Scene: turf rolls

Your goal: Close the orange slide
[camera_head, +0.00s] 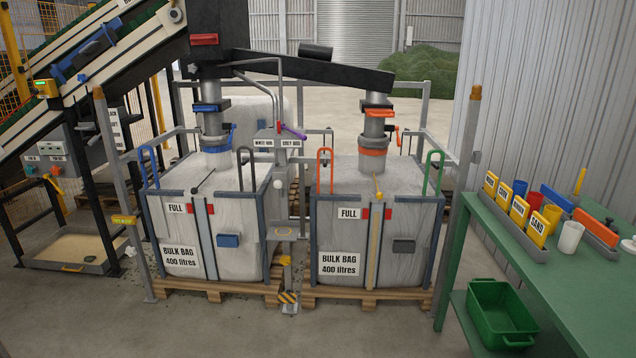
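The orange slide (379,115) shows as a small orange-fronted plate on the grey spout above the right bulk bag (338,235). It sits just under the black chute (330,72) and above an orange clamp ring (373,151) with an orange lever beside it. I cannot tell from here how far the slide is pushed in. A similar blue slide (209,107) is on the spout above the left bulk bag (175,230). Neither of my grippers is in view.
Both bags stand on wooden pallets (370,302) inside grey frames with tall posts. A green table (575,265) with labelled blocks and cups is at the right, a green crate (502,315) below it. A conveyor (90,60) rises at the left. The foreground floor is clear.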

